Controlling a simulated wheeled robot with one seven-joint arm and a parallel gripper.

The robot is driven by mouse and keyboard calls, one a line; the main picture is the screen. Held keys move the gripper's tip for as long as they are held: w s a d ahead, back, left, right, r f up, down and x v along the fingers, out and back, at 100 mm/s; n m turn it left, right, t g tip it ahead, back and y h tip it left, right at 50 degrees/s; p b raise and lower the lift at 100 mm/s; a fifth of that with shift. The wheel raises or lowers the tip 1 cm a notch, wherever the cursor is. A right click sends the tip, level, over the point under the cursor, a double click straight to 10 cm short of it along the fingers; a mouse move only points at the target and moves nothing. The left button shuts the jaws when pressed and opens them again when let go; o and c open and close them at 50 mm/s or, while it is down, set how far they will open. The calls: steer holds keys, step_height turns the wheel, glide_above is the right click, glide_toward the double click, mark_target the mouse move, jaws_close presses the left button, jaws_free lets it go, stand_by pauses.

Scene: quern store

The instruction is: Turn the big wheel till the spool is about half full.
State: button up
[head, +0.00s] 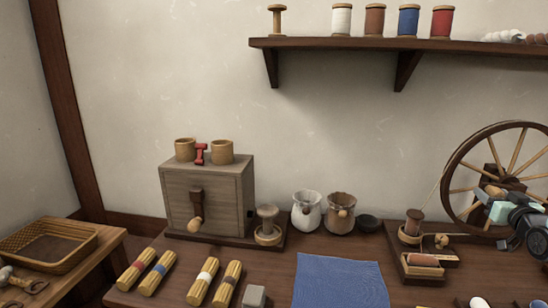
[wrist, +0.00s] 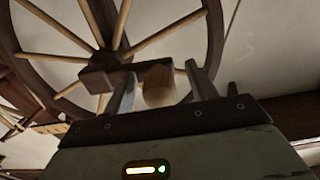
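The big wheel (head: 457,165) stands at the right of the bench in the head view, dark-rimmed with pale spokes. In the wrist view its rim (wrist: 216,40) and spokes fill the upper left. A pale wooden knob (wrist: 158,86) shows by a dark block on the wheel. My gripper (wrist: 163,88) is open, with one finger on each side of the knob and slight gaps visible. In the head view my gripper (head: 490,196) is at the wheel's lower middle. A brown spool (head: 413,221) stands upright left of the wheel; its fill is too small to judge.
A grey wooden box with a crank (head: 207,195) stands left on the bench. Two small sacks (head: 306,213) stand mid-bench, behind a blue cloth (head: 340,281). Several straw bundles (head: 158,273) lie at the front left. A wall shelf (head: 330,43) holds thread spools.

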steer(key=shift+s, duration=0.1)
steer(key=b+v, duration=0.1)
steer(key=v, duration=0.6)
stand_by(0.4)
